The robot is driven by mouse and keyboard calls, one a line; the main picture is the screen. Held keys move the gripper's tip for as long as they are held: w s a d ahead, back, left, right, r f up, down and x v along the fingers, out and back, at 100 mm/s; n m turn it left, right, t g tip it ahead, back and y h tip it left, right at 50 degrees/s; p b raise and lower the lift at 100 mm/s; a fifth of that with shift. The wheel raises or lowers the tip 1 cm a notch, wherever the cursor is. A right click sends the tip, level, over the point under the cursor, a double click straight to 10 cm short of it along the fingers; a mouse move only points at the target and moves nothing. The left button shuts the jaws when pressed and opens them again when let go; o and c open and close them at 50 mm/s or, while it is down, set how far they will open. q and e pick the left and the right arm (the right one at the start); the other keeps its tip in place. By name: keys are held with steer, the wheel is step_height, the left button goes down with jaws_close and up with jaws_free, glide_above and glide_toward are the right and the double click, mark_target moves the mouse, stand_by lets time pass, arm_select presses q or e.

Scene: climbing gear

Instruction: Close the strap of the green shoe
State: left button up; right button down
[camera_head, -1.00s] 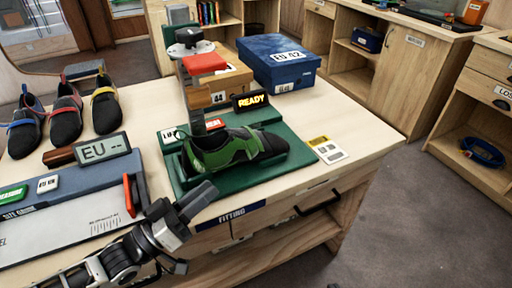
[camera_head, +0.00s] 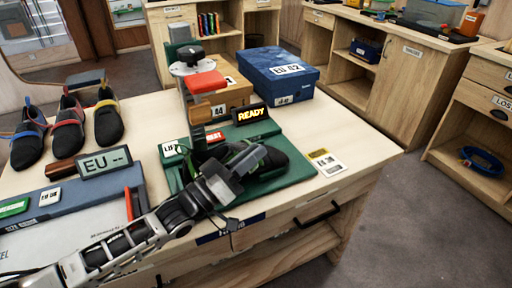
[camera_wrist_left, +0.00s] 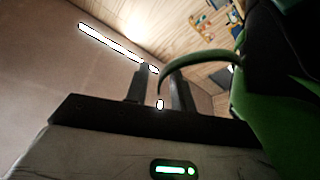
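The green and black shoe (camera_head: 272,157) sits on the green fitting stand on the table, partly hidden behind my left gripper. My left gripper (camera_head: 240,162) is at the near side of the shoe, over its middle. In the left wrist view, its two fingers (camera_wrist_left: 161,90) stand apart with a gap between them. The green strap (camera_wrist_left: 205,56) arches out from the shoe body (camera_wrist_left: 268,95) and its free end curves down by the gap. I cannot tell whether it touches a finger. My right gripper is in neither view.
A blue shoe box (camera_head: 280,70) is behind. Several shoes (camera_head: 68,128) and a size gauge (camera_head: 70,195) are at left. The table's right corner is clear.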

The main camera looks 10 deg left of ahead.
arm_select(q)
steer(key=shift+x, duration=0.8)
jaws_close()
stand_by(0.9)
